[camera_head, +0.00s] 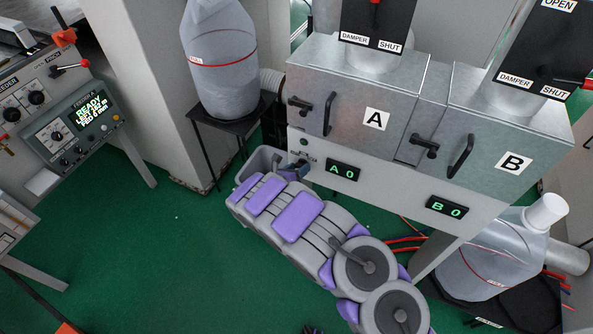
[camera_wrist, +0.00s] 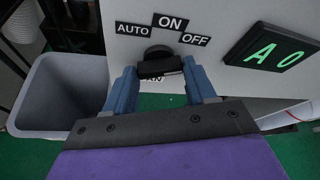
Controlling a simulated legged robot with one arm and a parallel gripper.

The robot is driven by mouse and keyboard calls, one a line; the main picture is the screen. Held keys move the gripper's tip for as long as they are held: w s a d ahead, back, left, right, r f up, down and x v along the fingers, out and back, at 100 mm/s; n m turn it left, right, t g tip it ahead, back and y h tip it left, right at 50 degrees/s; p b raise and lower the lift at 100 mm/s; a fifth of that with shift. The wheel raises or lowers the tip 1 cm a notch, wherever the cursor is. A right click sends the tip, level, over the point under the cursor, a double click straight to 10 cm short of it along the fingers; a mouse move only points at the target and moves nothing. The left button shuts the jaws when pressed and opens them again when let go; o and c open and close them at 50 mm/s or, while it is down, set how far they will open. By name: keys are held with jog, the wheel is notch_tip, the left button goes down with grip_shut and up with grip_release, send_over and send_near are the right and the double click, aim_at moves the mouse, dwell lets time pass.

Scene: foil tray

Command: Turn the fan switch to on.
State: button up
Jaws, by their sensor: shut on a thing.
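The fan switch (camera_wrist: 158,58) is a black knob on the pale cabinet front in the wrist view. The labels AUTO, ON and OFF sit in an arc above it, with ON in the middle. A label below it is partly hidden and ends in "AN". My gripper (camera_wrist: 160,76) has its two blue fingers on either side of the knob, shut on it. Which label the knob points at I cannot tell. In the head view my gripper (camera_head: 295,171) is at the cabinet's lower left, and the switch there is mostly hidden.
A green display (camera_wrist: 273,54) reading A 0 is right of the switch. A grey bin (camera_wrist: 62,90) stands close on the left. In the head view, doors A (camera_head: 375,119) and B (camera_head: 513,163) have protruding handles above. A filled bag (camera_head: 222,85) stands on a stand at left.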

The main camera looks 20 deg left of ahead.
jog(key=shift+s+d+f+m+y+b, duration=0.1)
jog(key=shift+f+m+y+b, duration=0.05)
jog(key=shift+m+y+b, duration=1.1)
jog(key=shift+m, duration=0.25)
jog(key=o, duration=0.9)
jog(key=shift+o, duration=0.7)
jog(key=p+v, duration=0.5)
jog(key=v, duration=1.2)
jog(key=shift+p, duration=0.4)
